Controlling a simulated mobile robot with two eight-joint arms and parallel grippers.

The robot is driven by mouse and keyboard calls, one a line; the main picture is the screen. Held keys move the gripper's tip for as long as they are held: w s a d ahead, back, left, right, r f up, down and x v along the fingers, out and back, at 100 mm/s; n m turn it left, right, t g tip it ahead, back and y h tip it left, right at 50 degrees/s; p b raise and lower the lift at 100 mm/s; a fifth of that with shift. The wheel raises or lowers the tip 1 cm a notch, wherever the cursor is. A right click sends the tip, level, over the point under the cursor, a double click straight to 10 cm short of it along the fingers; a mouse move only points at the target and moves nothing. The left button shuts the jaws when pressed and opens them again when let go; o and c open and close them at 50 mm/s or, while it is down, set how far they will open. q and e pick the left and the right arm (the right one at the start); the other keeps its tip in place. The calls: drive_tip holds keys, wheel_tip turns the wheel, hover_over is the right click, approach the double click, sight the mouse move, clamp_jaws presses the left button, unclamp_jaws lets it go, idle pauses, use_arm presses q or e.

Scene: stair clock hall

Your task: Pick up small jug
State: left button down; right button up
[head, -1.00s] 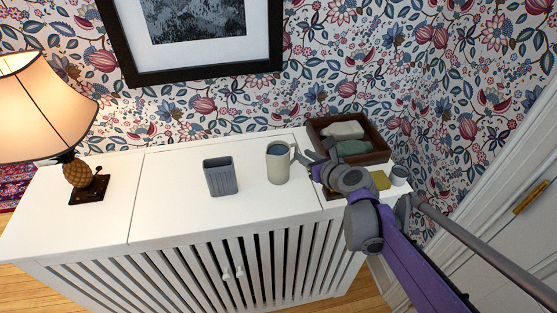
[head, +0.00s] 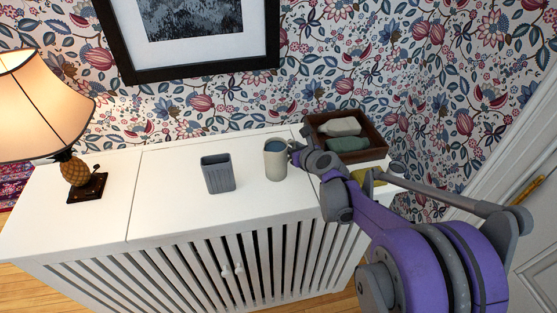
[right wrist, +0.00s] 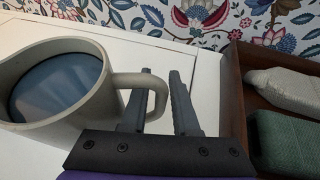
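The small jug (head: 276,160) is pale cream-grey with a blue-grey inside, and stands upright on the white cabinet top. Its handle points right in the head view. In the right wrist view the jug (right wrist: 60,88) fills the left side. My right gripper (right wrist: 161,74) is open there, with its two fingers apart at the handle. The handle's outer part shows between the fingers; whether they touch it I cannot tell. In the head view my right gripper (head: 296,151) is beside the jug's handle, partly hidden by its own wrist. My left gripper is not in view.
A grey ribbed cup (head: 218,175) stands left of the jug on the white cabinet (head: 165,200). A brown wooden tray (head: 372,155) holding rolled cloths is close on the right. A yellow item is partly hidden behind my arm. A pineapple lamp (head: 78,175) stands far left.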

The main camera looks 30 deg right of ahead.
clamp_jaws()
idle(1.4)
